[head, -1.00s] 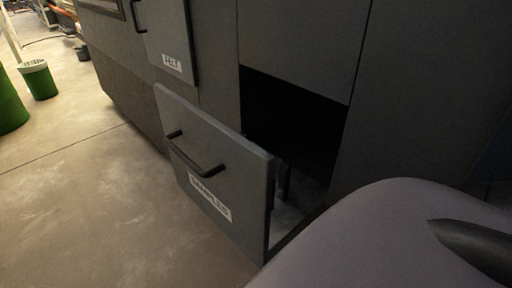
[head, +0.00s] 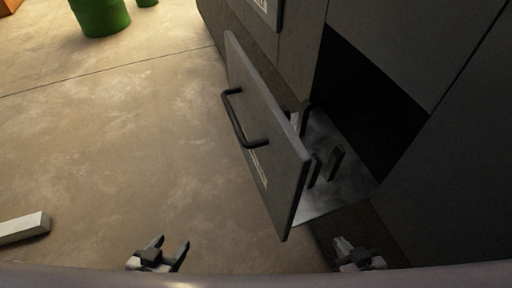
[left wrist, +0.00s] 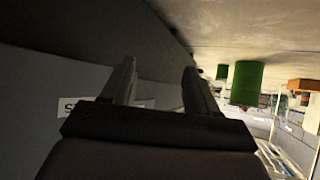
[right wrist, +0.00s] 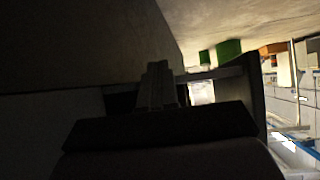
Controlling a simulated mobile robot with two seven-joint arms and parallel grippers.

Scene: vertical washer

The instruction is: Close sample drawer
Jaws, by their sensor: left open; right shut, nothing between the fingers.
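The sample drawer's grey front panel (head: 268,150) stands out from the cabinet, so the drawer is open. Its black bar handle (head: 241,120) is on the outer face. The drawer floor (head: 345,180) shows behind the panel, with a few dark upright pieces on it. My left gripper (head: 171,243) is open and empty, below and left of the panel in the head view, apart from it. Its spread fingers (left wrist: 160,85) show in the left wrist view. My right gripper (head: 342,243) is shut and empty, below the drawer in the head view. Its closed fingers (right wrist: 160,85) show in the right wrist view.
The grey cabinet front (head: 455,150) rises at the right, with a dark opening (head: 370,100) above the drawer. A green bin (head: 100,15) stands far off at the top left. A pale block (head: 25,228) is at the lower left. The floor (head: 120,140) left of the drawer is clear.

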